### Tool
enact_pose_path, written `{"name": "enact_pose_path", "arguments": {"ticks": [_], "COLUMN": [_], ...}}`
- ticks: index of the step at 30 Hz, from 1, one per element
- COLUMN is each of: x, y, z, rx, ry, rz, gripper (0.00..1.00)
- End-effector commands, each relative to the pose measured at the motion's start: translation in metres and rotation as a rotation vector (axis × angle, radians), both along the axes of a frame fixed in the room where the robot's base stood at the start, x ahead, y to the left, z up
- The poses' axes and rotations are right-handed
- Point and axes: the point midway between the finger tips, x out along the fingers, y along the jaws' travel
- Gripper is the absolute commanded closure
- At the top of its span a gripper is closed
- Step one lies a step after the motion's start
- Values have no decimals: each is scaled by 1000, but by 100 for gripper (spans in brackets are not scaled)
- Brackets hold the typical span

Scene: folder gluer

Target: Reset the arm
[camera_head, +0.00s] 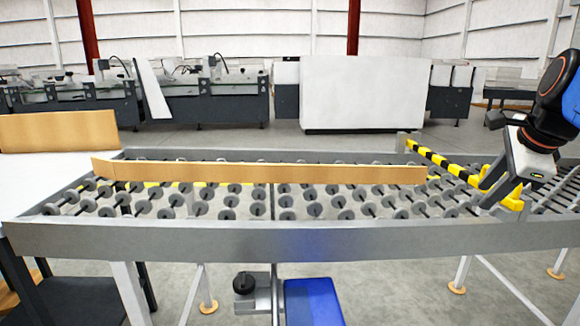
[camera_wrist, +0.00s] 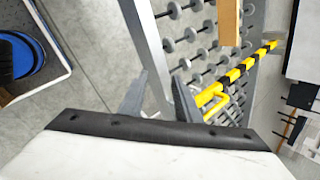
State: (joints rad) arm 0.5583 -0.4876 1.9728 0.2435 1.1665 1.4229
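My gripper (camera_head: 498,196) is at the right of the head view, above the right part of the roller conveyor and beside a yellow-and-black striped bar. In the wrist view my gripper (camera_wrist: 158,88) shows two grey fingers spread apart with nothing between them. My arm comes in from the right edge of the head view, bent downward. Whether a finger touches the conveyor or the bar, I cannot tell.
A grey-framed roller conveyor (camera_head: 300,238) crosses the front. A long flat cardboard piece (camera_head: 270,172) lies on its rollers. The striped bar (camera_head: 445,163) runs along the right. A white table (camera_head: 40,180) with cardboard (camera_head: 60,131) is left. Machines stand behind.

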Motion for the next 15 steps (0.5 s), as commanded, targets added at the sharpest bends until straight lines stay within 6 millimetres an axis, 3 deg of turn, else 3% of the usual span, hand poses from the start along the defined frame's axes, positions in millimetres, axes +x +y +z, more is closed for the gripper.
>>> {"name": "enact_pose_path", "arguments": {"ticks": [1, 6, 15], "x": [-5, -25, -73], "y": [17, 59, 117], "z": [-15, -64, -153], "rx": [-51, -241, -573], "ry": [16, 67, 125], "rz": [108, 481, 1160], "gripper": [70, 70, 70]}}
